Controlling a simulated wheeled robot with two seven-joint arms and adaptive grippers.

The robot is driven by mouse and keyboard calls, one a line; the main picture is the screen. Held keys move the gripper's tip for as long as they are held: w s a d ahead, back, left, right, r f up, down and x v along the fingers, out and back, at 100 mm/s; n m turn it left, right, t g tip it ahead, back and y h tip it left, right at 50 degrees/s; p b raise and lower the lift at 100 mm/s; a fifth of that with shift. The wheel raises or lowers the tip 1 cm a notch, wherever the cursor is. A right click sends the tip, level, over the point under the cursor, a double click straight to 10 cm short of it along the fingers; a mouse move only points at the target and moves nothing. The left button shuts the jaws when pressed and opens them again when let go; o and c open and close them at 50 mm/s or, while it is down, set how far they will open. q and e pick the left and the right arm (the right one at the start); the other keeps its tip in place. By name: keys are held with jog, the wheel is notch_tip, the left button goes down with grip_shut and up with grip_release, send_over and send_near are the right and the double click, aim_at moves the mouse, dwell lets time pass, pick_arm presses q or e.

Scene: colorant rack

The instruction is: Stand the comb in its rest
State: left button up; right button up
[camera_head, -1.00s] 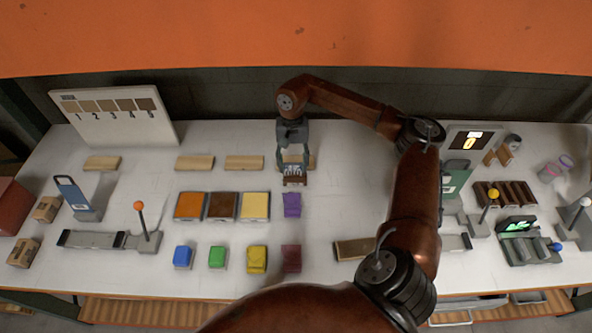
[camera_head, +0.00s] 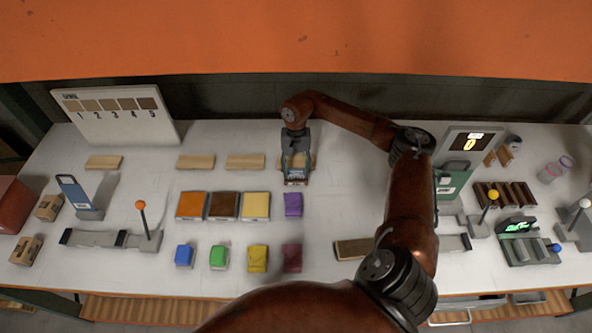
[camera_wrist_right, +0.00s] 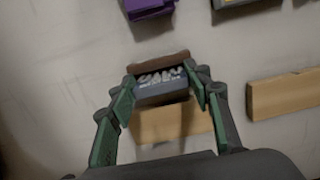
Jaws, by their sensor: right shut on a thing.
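My right gripper (camera_head: 297,166) is over the middle of the table. In the right wrist view its fingers (camera_wrist_right: 162,92) are shut on the sides of a small block with a brown edge and a grey face with white marks, which I take to be the comb (camera_wrist_right: 162,84). In the head view the comb (camera_head: 296,181) is partly covered by the gripper. A tan wooden block (camera_head: 311,160) lies just behind it. This block also shows in the right wrist view (camera_wrist_right: 172,123). I cannot tell for sure which thing is the rest. My left gripper is not in view.
More tan blocks (camera_head: 245,161) lie along the back. A purple block (camera_head: 293,204) and a yellow pad (camera_head: 256,204) are in front of the comb. A dark slotted rack (camera_head: 505,195) and a green-lit device (camera_head: 528,240) stand at right. The table between comb and right arm is clear.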

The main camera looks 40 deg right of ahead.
jog(key=o, duration=1.2)
jog(key=shift+f, duration=0.1)
jog(key=shift+c, duration=0.2)
notch_tip(320, 180, up, 12)
jog(key=w+d, duration=0.1)
jog(key=shift+b, duration=0.4)
jog(key=shift+w, duration=0.1)
